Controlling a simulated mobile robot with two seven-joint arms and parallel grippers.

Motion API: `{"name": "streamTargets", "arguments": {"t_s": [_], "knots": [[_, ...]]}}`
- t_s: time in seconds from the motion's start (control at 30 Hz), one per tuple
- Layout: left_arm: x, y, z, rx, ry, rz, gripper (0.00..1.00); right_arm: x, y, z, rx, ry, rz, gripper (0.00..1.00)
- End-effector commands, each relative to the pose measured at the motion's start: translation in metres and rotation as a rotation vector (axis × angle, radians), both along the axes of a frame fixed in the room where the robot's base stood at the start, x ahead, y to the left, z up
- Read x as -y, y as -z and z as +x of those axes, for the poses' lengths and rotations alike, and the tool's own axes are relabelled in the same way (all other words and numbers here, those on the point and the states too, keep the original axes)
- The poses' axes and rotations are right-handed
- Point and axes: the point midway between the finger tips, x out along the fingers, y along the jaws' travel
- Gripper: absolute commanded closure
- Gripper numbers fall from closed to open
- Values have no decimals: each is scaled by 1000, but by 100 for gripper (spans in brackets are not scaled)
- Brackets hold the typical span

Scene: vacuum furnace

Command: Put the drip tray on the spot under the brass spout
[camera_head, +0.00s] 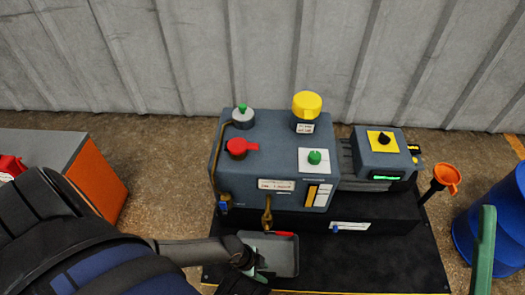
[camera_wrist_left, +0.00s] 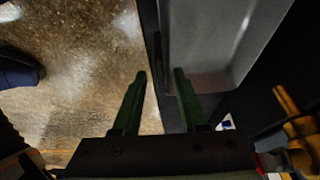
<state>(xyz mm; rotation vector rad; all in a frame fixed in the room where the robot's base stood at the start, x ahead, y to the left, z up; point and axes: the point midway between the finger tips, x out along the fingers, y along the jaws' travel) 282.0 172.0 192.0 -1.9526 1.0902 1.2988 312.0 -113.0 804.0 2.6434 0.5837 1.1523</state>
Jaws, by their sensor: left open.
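The grey drip tray (camera_head: 284,262), a shallow rectangular pan with a red mark on its far edge, sits on the black base in the head view. The brass spout (camera_head: 267,213) on the front of the blue-grey machine is just beyond the tray's far edge. My left gripper (camera_head: 258,266) is open at the tray's left side. In the left wrist view, the green fingers of my left gripper (camera_wrist_left: 161,72) are apart, and the tray's side wall (camera_wrist_left: 166,40) appears between the fingertips. I cannot tell whether they touch it. The spot is not distinguishable.
The machine (camera_head: 257,160) carries a red handle, green knobs and a yellow cap. A smaller unit (camera_head: 384,160) stands to its right. An orange-sided cabinet (camera_head: 98,182) is left.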

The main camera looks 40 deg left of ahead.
Motion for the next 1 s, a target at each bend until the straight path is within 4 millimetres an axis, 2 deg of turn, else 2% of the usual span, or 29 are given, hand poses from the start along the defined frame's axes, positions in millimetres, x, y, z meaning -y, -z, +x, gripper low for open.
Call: {"name": "streamTargets", "arguments": {"t_s": [0.17,0.5,0.7,1.0], "knots": [[-9,-26,-5,0,1,3,58,2,-21,0,1,-4,9,43],[-31,-92,-19,0,1,1,58,7,-66,-3,13,-25,40,43],[-38,-109,-24,-1,-1,1,58,8,-76,-5,27,-21,36,43],[-39,-111,-25,-1,-1,1,58,9,-78,-4,32,-14,42,43]]}}
